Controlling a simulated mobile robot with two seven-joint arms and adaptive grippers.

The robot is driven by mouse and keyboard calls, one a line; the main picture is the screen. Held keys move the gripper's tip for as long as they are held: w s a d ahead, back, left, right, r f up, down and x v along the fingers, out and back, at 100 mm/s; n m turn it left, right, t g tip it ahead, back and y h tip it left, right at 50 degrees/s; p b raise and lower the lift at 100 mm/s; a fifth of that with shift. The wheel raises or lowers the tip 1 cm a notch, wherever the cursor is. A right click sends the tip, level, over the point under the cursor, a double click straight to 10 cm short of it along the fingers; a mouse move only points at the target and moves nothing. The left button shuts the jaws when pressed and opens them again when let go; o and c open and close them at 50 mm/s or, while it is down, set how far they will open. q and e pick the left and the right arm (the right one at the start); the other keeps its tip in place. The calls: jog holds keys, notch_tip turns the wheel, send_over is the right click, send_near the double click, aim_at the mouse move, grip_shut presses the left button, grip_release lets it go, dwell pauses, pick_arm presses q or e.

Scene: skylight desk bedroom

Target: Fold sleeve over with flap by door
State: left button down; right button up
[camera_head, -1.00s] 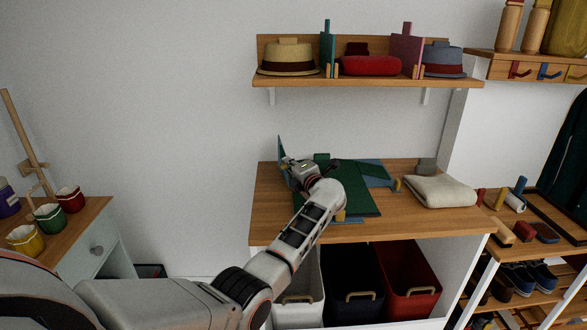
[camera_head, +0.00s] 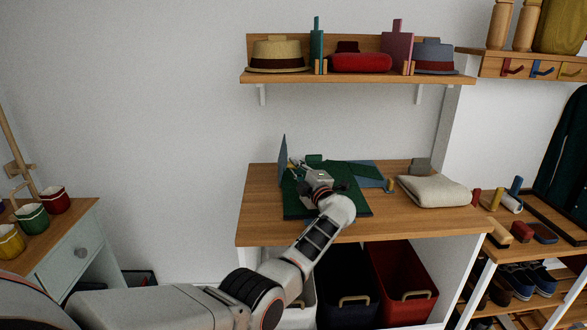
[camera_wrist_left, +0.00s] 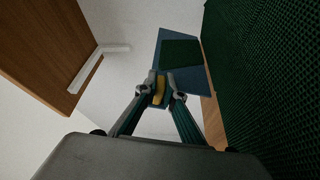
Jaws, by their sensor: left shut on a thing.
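A dark green garment (camera_head: 300,211) lies on a folding board on the wooden desk. The board's left flap (camera_head: 283,158) is blue and stands raised, nearly upright. In the left wrist view the blue flap (camera_wrist_left: 195,82) carries a green cloth piece (camera_wrist_left: 180,54), seemingly the sleeve. My left gripper (camera_head: 295,164) is at the raised flap. Its fingers are shut on the flap's yellow tab (camera_wrist_left: 158,90). A second blue flap (camera_head: 370,174) lies flat on the right, with a yellow knob (camera_head: 389,186). My left wrist and forearm hide part of the garment. My right gripper is not in view.
A folded cream cloth (camera_head: 433,191) lies on the desk to the right. A shelf (camera_head: 360,78) with hats hangs above. Dark and red bins (camera_head: 402,285) stand under the desk. A cabinet (camera_head: 70,250) with small pots is at the left.

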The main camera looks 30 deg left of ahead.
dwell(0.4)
pick_arm(q)
jog(key=c, duration=2.1)
grip_release()
jog(key=shift+c, duration=0.2)
notch_tip(320, 180, up, 10)
jog(key=shift+d+f, duration=0.1)
